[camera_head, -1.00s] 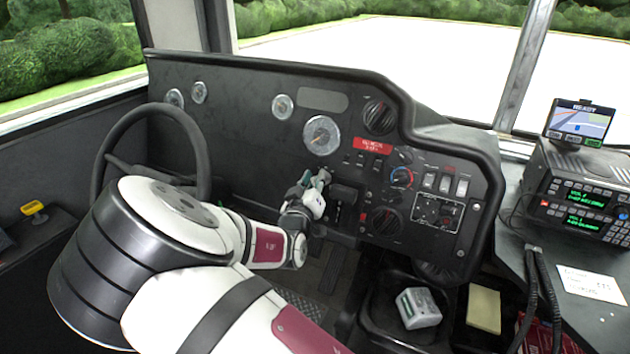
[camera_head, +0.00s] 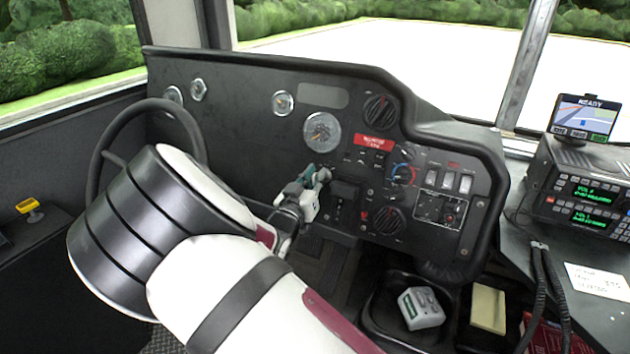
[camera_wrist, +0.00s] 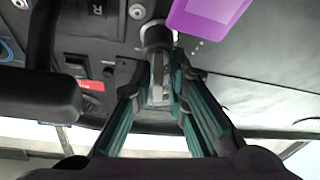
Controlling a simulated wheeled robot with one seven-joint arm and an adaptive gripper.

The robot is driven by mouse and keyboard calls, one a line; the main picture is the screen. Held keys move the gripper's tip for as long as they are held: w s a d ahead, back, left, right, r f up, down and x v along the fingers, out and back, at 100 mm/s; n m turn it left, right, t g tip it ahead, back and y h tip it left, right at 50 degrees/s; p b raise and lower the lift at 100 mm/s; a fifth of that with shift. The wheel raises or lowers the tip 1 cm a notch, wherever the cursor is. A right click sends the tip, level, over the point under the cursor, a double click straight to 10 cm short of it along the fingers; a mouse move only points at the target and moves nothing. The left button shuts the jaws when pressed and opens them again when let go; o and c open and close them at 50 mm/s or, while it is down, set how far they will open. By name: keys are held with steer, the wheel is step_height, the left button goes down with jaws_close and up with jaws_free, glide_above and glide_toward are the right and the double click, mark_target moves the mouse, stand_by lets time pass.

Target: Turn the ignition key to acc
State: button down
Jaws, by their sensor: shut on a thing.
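My gripper (camera_head: 318,178) is at the dashboard (camera_head: 240,110), below the large round gauge (camera_head: 321,132). In the wrist view its two teal-sided fingers (camera_wrist: 160,84) come together on the silver ignition key (camera_wrist: 157,66). The key points into a round dark ignition lock (camera_wrist: 157,36). A purple tag (camera_wrist: 205,12) shows beside the lock in the wrist view. In the head view the fingers hide the key and lock, and I cannot read the key's position marks.
The steering wheel (camera_head: 104,150) is left of my arm. Knobs (camera_head: 380,113) and switches (camera_head: 448,181) lie right of my gripper. A tray (camera_head: 372,330) holding a grey-white box (camera_head: 421,307) is below. A radio (camera_head: 590,195) stands at the far right.

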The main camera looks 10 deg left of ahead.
steer(key=shift+d+f+m+h+b, duration=0.1)
steer(key=shift+d+m+h+b, duration=0.1)
steer(key=shift+m+h, duration=0.5)
steer(key=shift+d+m+h+b, duration=0.1)
steer(key=shift+m+h+b, duration=0.15)
steer(key=shift+m, duration=0.75)
steer(key=shift+h, duration=0.25)
steer(key=shift+s, duration=0.1)
steer(key=c, duration=1.8)
jaws_free()
steer(key=shift+a, duration=0.1)
steer(key=shift+s+a, duration=0.1)
steer(key=shift+s, duration=0.1)
steer(key=v, duration=1.1)
steer(key=shift+s+r, duration=0.25)
steer(key=shift+s, duration=0.05)
